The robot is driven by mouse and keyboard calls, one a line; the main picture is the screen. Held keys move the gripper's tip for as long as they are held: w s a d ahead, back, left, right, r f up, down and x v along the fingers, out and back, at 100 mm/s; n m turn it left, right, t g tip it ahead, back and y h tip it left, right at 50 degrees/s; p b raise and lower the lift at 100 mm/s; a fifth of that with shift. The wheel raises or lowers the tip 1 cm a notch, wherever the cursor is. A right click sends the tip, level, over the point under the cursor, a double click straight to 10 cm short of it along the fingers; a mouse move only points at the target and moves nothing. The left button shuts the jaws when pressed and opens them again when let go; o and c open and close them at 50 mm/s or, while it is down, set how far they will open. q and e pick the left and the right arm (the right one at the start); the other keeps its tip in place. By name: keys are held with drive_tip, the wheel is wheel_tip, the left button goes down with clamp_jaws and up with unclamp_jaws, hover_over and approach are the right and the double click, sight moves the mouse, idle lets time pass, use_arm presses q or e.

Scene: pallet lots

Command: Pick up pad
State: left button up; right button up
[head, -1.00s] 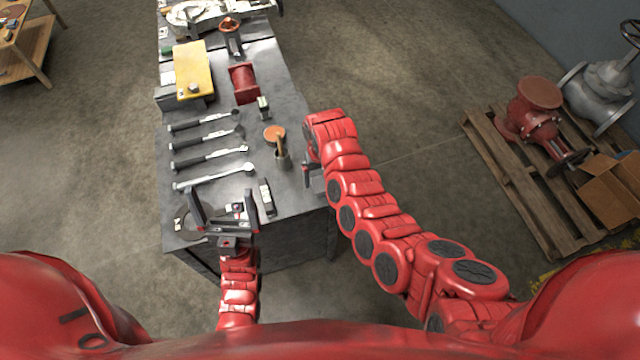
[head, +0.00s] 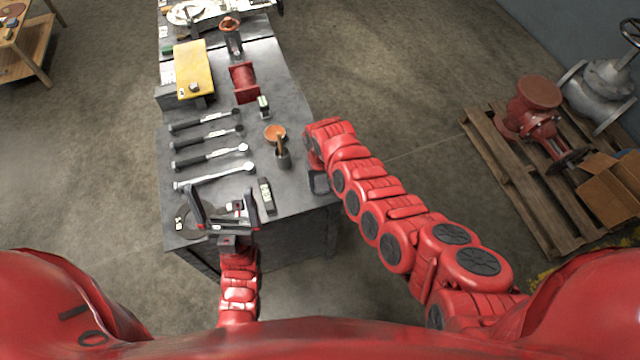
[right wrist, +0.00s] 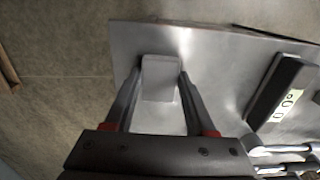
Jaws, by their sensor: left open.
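A small light-grey block (right wrist: 160,78), possibly the pad, lies between the fingertips of my right gripper (right wrist: 160,85) in the right wrist view. The fingers flank it closely at the worktable's edge; whether they press on it cannot be told. In the head view my right gripper (head: 318,183) is at the table's right edge, partly hidden by its arm. My left gripper (head: 222,205) is open at the near end of the table. A dark round piece with a white label (head: 184,222) lies beside and partly behind its fingers.
A pallet (head: 500,180) with valves stands right; the floor between is clear.

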sight(320, 184)
drive_tip(key=c, duration=0.7)
drive_tip(key=shift+r, duration=0.15)
drive_tip(key=shift+r, duration=0.45)
wheel_tip(320, 184, up, 2)
drive_tip(key=shift+a+r+b, duration=0.1)
drive_tip(key=shift+r+b, duration=0.05)
drive_tip(key=shift+b, duration=0.35)
drive_tip(key=s+a, duration=0.2)
drive_tip(key=s, duration=0.5)
drive_tip(key=s+a+r, duration=0.1)
drive_tip(key=s+a, duration=0.1)
drive_tip(key=s, duration=0.6)
drive_tip(key=shift+a+r+b, duration=0.25)
drive_tip(key=shift+a+b, duration=0.1)
drive_tip(key=shift+a, duration=0.05)
